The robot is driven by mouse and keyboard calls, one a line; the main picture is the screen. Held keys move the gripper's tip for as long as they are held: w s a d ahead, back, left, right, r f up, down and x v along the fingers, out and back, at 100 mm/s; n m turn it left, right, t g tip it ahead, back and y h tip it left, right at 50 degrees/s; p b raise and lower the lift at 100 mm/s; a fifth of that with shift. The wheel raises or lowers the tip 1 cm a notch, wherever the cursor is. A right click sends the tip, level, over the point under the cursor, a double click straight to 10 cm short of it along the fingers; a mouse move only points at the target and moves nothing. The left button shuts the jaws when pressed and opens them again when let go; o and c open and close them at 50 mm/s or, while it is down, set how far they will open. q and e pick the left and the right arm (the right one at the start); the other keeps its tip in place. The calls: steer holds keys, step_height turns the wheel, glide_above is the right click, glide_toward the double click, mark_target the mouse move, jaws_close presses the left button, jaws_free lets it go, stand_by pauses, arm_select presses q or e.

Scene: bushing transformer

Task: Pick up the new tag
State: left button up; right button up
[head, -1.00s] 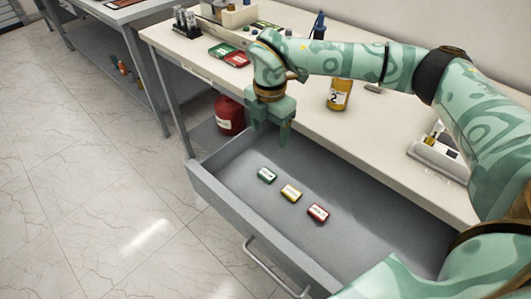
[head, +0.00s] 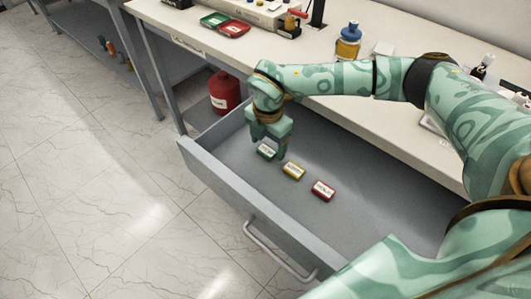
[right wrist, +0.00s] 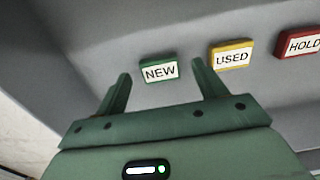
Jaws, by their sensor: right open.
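The new tag (right wrist: 159,70) is a small green block with a white label reading NEW. It lies in the open drawer, and in the head view the new tag (head: 266,151) sits just under my right gripper (head: 268,148), partly covered by it. My right gripper (right wrist: 160,85) is open, and in the right wrist view the tag shows beyond and between its two fingertips, with nothing held. The yellow USED tag (head: 293,170) and the red HOLD tag (head: 322,190) lie in a row to the right of it. My left gripper is not in view.
The grey drawer (head: 228,187) is pulled out of the white workbench (head: 370,133), and its walls stand around the tags. A yellow bottle with a blue cap (head: 348,42), a green tray (head: 214,19) and a red tray (head: 234,29) are on the bench. The drawer's right part is clear.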

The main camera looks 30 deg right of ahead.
steer(key=shift+f, duration=0.8)
steer(key=shift+r, duration=0.1)
steer(key=c, duration=1.1)
steer(key=shift+o, duration=0.2)
